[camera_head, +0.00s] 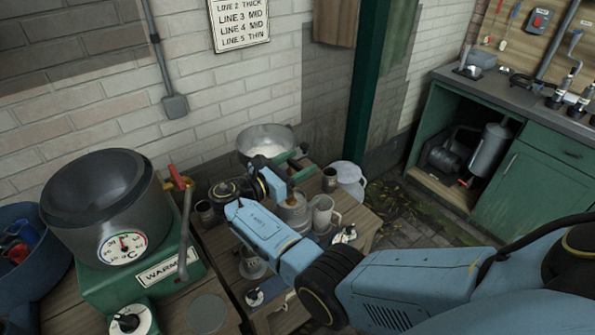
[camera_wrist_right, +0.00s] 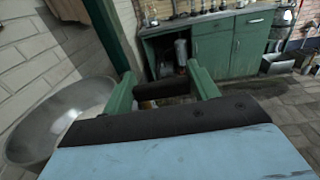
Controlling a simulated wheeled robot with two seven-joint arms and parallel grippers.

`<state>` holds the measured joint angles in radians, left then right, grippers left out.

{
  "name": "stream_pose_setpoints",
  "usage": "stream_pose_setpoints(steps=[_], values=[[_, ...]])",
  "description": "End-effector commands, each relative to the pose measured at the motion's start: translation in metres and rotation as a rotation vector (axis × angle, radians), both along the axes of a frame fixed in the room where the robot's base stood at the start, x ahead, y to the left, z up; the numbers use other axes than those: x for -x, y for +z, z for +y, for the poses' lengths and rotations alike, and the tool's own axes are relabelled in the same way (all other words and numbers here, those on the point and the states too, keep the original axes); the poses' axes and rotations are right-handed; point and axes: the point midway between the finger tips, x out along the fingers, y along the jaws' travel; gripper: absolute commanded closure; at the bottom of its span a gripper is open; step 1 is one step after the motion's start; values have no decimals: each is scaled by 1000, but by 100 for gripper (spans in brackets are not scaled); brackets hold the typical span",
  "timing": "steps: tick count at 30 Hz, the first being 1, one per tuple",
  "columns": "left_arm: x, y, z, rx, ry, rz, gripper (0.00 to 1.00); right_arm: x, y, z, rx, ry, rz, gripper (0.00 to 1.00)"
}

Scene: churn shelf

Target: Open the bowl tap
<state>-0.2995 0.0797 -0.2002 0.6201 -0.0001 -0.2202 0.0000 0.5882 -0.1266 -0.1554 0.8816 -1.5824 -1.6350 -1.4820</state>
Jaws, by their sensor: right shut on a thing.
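A pale metal bowl (camera_head: 262,137) stands against the brick wall at the back of the wooden bench. It also shows at the left of the wrist view (camera_wrist_right: 58,118). My right gripper (camera_head: 301,163) is just right of the bowl, its green fingers at the bowl's front right side. In the wrist view, a dark bar (camera_wrist_right: 166,88) lies between the two fingers, and the gripper is shut on it. It looks like the bowl tap's handle, but the tap's body is hidden, so I cannot tell its position. My left gripper is out of view.
A dark pot on a green warmer (camera_head: 145,265) with a dial stands at left. A metal cup (camera_head: 293,212), a mug (camera_head: 325,214) and a white pail (camera_head: 348,178) crowd the area below my gripper. A green post (camera_head: 367,90) rises behind. A green cabinet (camera_head: 520,190) is at right.

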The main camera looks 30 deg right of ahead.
Motion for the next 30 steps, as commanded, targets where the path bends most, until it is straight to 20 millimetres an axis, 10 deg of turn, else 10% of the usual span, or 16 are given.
stream_pose_setpoints(steps=[21, 22, 30], values=[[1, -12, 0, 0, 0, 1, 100, 0, 1, 1, 2, -76, -1, 64], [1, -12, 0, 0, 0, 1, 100, 0, 1, 1, 2, -76, -1, 38], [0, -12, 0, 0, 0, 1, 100, 0, 1, 1, 1, -75, -1, 19]])
